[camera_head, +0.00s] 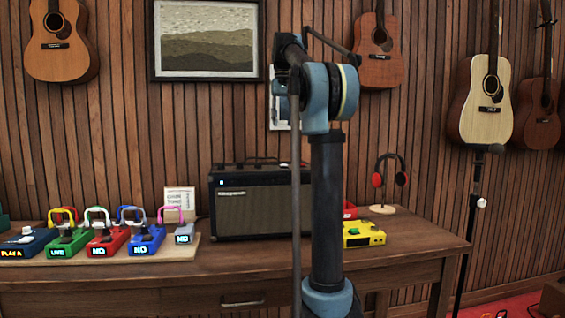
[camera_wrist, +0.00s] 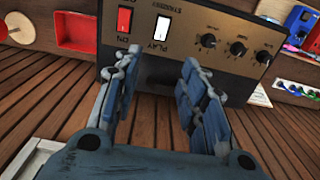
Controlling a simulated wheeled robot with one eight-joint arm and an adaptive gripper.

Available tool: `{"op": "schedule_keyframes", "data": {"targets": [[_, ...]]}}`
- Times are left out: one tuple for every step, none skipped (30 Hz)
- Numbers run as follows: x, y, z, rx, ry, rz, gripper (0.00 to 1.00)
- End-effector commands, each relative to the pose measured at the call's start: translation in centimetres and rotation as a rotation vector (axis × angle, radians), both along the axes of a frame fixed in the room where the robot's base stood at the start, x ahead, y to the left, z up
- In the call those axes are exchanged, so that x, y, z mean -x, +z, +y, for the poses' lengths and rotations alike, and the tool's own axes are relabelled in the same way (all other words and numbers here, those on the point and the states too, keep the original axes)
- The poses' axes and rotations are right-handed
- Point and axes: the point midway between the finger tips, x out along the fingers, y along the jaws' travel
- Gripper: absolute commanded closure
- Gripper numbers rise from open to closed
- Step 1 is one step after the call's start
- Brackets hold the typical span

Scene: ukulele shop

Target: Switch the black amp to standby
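The black amp (camera_head: 262,178) stands on the wooden table, its grille facing the head camera and a small blue light lit at its upper left. The wrist view shows a black control panel (camera_wrist: 210,72) close ahead, with a red switch (camera_wrist: 125,20) marked ON, several knobs and a white switch (camera_wrist: 162,34) between labels STANDBY above and PLAY below. I cannot tell which way the white switch is tipped. My gripper (camera_wrist: 162,60) is open and empty, its fingertips below the switches. Contact cannot be told. The head view shows my arm but not the gripper.
A pedal board (camera_head: 188,240) with several coloured pedals lies left of the amp. A yellow pedal (camera_head: 362,235) and headphones (camera_head: 388,181) on a stand are to the right. In the wrist view, a red tray (camera_wrist: 76,28) is at left and small colourful items are at right.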

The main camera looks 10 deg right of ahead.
Motion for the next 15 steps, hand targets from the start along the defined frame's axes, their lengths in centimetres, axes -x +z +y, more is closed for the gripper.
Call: {"op": "schedule_keyframes", "data": {"targets": [[0.0, -0.7, 0.0, 0.000, 0.000, 0.000, 0.62], [0.1, -1.2, 0.0, 0.000, 0.000, 0.000, 0.62], [0.1, -1.8, 0.0, 0.000, 0.000, 0.000, 0.62], [0.1, -2.3, 0.0, 0.000, 0.000, 0.000, 0.62], [0.1, -2.7, 0.0, 0.000, 0.000, 0.000, 0.62], [0.1, -3.3, 0.0, 0.000, 0.000, 0.000, 0.62], [0.1, -3.8, 0.0, 0.000, 0.000, 0.000, 0.62], [0.1, -4.3, 0.0, 0.000, 0.000, 0.000, 0.62], [0.1, -5.0, 0.0, 0.000, 0.000, 0.000, 0.62], [0.1, -5.4, 0.0, 0.000, 0.000, 0.000, 0.62], [0.1, -5.9, 0.0, 0.000, 0.000, 0.000, 0.62], [0.1, -6.6, 0.0, 0.000, 0.000, 0.000, 0.62], [0.1, -7.1, 0.0, 0.000, 0.000, 0.000, 0.62], [0.1, -7.6, 0.0, 0.000, 0.000, 0.000, 0.62], [0.1, -8.2, 0.0, 0.000, 0.000, 0.000, 0.62]]}}
